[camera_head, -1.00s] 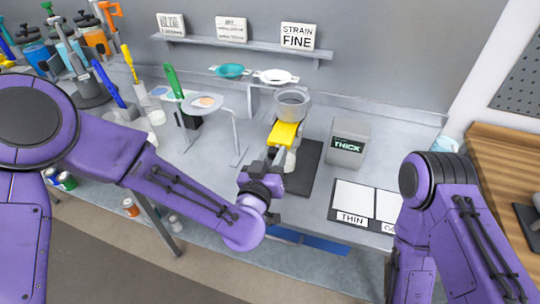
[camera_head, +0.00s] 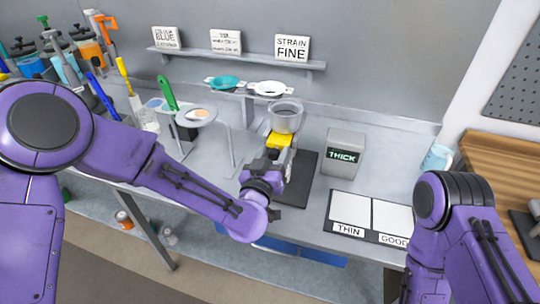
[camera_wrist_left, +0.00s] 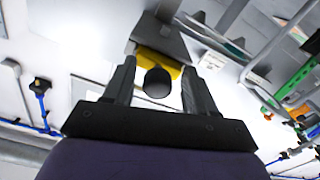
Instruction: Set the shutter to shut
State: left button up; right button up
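A grey metal cup (camera_head: 286,117) stands at the middle of the bench, with a yellow part (camera_head: 279,140) just below its front. I cannot tell for sure which piece is the shutter or how it is set. My left gripper (camera_head: 270,160) is in front of the yellow part and partly covers it. In the left wrist view the yellow part (camera_wrist_left: 158,60) lies beyond my fingers, and a dark round end (camera_wrist_left: 157,82) sits between them with gaps on both sides. The left gripper is open. Of my right arm only links show; its gripper is out of view.
A grey box reading THICK (camera_head: 344,152) stands right of the cup. A board marked THIN and GOOD (camera_head: 370,217) lies at the front right. A round stand (camera_head: 196,116) is to the left. A shelf (camera_head: 235,57) with signs is behind.

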pick_arm(q)
jog(key=shift+s, duration=0.1)
jog(key=b+v, duration=0.4)
jog(key=v, duration=0.6)
jog(key=shift+s, duration=0.15)
jog(key=shift+a, duration=0.1)
